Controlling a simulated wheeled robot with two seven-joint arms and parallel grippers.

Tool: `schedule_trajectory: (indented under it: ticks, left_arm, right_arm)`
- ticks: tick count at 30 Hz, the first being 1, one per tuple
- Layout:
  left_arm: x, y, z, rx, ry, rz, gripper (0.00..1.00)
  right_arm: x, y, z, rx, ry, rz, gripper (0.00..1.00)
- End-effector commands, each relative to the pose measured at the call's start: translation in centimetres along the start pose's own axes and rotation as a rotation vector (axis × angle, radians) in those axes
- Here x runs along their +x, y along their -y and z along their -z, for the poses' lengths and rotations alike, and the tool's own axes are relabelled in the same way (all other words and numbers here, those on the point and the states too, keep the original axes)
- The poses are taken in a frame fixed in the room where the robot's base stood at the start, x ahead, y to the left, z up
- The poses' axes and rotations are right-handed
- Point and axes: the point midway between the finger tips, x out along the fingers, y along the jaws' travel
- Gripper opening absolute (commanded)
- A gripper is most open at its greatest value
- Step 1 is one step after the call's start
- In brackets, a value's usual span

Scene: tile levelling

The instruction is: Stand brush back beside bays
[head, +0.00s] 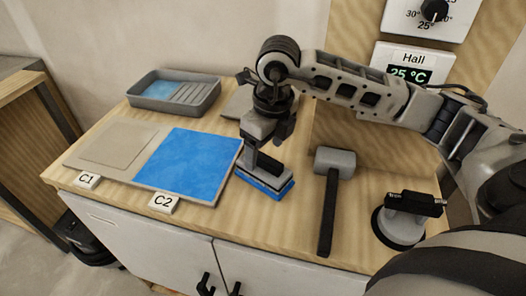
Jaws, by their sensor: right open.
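The brush (268,182) is a dark block with a grey upper part and a blue underside. It stands on the worktop just right of the blue bay C2 (188,165). The bare beige bay C1 (115,145) lies left of C2. My right gripper (268,148) points down right above the brush, with its jaws open at the brush's top. The gripper hides part of the brush, and I cannot tell whether the fingers touch it. My left gripper is not in view.
A grey tray (206,92) with blue in it stands at the back left. A mallet (328,200) lies right of the brush. A suction lifter (400,226) stands farther right. A grey slab (236,104) is partly hidden behind my arm. C1 and C2 labels stand at the front.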

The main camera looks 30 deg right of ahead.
Motion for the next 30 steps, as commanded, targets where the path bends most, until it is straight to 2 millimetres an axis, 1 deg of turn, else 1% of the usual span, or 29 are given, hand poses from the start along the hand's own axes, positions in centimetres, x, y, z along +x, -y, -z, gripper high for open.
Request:
schedule_trajectory:
  ticks: [1,2,3,6,9,14,30]
  left_arm:
    - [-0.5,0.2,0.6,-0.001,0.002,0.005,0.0]
    - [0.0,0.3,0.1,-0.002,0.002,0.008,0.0]
    - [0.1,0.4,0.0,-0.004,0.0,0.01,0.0]
    - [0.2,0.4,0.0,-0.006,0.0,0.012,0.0]
    - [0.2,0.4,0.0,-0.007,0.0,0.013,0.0]
    - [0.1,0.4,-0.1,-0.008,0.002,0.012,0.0]
    - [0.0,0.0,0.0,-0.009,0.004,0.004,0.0]
  right_arm:
    - [-1.8,0.0,-0.1,-0.001,0.003,0.0,0.72]
    - [-1.9,0.0,-0.1,-0.001,0.005,0.0,0.72]
    - [-2.5,0.0,-0.1,-0.001,0.004,0.0,0.72]
    - [-4.0,0.0,-0.1,-0.001,0.004,0.0,0.72]
    - [-5.0,0.0,0.0,-0.001,0.002,0.0,0.72]
    - [-5.5,0.0,0.0,-0.001,0.0,-0.001,0.72]
    - [-5.5,0.0,0.0,0.0,0.0,-0.001,0.72]
